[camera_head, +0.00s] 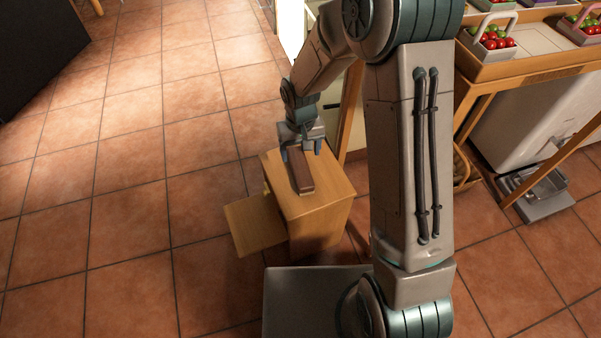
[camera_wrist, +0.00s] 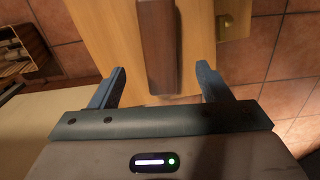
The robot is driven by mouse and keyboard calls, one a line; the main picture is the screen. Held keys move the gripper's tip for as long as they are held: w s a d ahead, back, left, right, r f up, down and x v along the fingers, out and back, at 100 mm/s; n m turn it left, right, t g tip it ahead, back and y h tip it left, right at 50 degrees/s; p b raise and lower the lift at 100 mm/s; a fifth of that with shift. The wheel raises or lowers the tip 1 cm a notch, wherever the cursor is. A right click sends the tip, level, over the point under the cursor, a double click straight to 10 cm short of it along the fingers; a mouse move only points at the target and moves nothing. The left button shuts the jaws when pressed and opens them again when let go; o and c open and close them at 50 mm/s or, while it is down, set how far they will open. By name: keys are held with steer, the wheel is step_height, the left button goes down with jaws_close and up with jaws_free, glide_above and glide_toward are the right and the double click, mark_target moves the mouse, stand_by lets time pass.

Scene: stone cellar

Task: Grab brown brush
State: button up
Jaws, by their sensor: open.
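The brown brush (camera_head: 300,172) lies on top of a small wooden cabinet (camera_head: 325,200). In the wrist view the brush (camera_wrist: 158,45) is a long dark brown bar, and its near end lies between the two fingers. My gripper (camera_head: 303,150) is above the cabinet top at the far end of the brush. In the wrist view my gripper (camera_wrist: 160,85) is open, with one finger on each side of the brush and a gap to it on both sides. I cannot tell how high the fingertips are above the cabinet top.
The cabinet has an open door or drawer (camera_head: 254,224) sticking out to the left. A wooden stand (camera_head: 520,68) with baskets of red and green produce (camera_head: 492,38) is at the right. Tiled floor at the left is clear.

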mark_target(301, 167)
step_height(301, 167, down, 9)
steer(key=b, duration=0.3)
steer(key=shift+w, duration=0.1)
steer(key=c, duration=1.1)
